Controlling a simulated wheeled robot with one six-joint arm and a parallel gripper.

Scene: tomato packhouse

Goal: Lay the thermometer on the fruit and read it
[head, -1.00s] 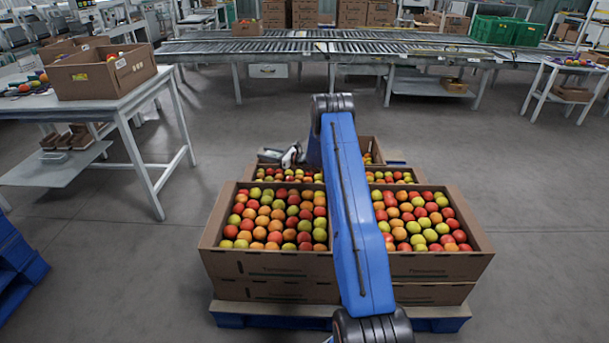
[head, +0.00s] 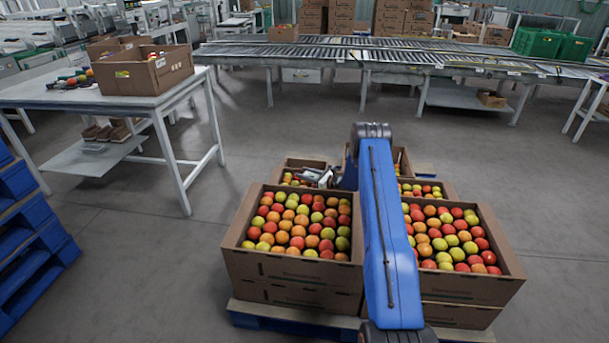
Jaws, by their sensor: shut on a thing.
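Open cardboard boxes of red, orange and yellow-green fruit stand on a blue pallet (head: 290,320). The front left box (head: 290,268) and front right box (head: 470,284) are full of fruit (head: 298,225). My gripper (head: 318,178) is over the back left of the stack, small in view and partly hidden by my blue arm. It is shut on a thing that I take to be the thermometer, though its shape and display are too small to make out. I cannot tell whether it touches the fruit.
A pale table (head: 110,100) at the left holds a cardboard box (head: 145,75) and several small items. Blue pallets (head: 30,240) are stacked at the left edge. Grey floor around the stack is clear.

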